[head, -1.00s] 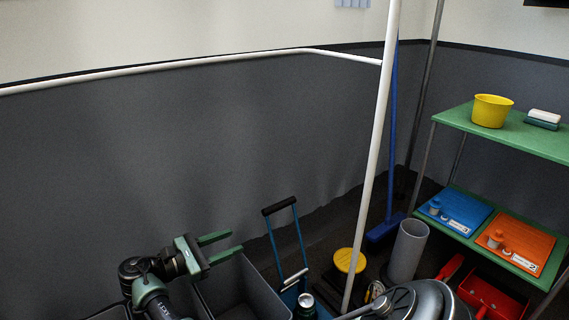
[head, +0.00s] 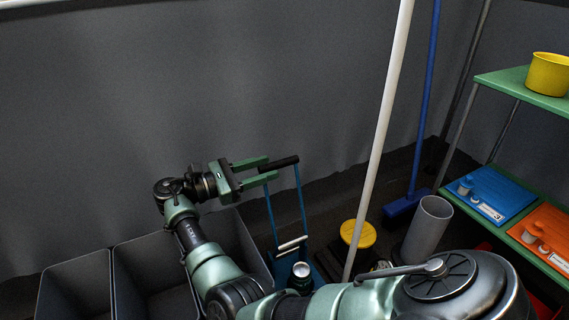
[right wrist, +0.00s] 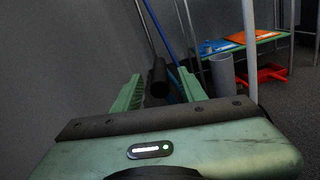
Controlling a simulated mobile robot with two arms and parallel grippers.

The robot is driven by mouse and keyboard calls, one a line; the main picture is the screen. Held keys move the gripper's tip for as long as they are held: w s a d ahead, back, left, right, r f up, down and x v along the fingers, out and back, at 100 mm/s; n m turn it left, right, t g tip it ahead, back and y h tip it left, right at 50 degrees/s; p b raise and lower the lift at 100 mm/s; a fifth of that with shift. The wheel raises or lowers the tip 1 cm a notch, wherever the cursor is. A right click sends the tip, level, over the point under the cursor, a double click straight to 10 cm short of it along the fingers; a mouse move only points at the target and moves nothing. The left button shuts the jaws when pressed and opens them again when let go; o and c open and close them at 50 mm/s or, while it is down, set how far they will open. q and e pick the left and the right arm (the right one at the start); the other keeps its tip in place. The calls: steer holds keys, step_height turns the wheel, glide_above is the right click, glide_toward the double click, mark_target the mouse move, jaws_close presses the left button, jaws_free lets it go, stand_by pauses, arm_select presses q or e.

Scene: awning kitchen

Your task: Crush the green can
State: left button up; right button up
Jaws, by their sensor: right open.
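The green can (head: 300,283) has a silver top and stands upright low on the blue can crusher, below its cross bar (head: 292,245). The crusher has a blue frame (head: 271,215) with a black handle (head: 285,162) on top, which is raised. My right gripper (head: 273,167) is open at the left end of this handle. In the right wrist view, the handle's black end (right wrist: 158,77) shows between the two green fingers of the right gripper (right wrist: 159,74); contact cannot be told. The can is not visible there. My left gripper is not in view.
Grey bins (head: 150,265) stand at the left under my arm. A white pole (head: 381,130) rises right of the crusher, near a yellow-topped item (head: 358,233), a grey cylinder (head: 427,225) and a blue broom (head: 404,203). Green shelves (head: 520,85) stand at the right.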

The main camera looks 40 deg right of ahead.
mark_target(293, 159)
steer(key=b+x, duration=0.1)
steer(key=x, duration=0.3)
steer(key=shift+f+b, duration=0.2)
steer(key=shift+b, duration=0.2)
steer(key=shift+s+d+r, duration=0.2)
steer(key=shift+d, duration=0.35)
jaws_close()
steer(key=shift+r, duration=0.1)
stand_by(0.5)
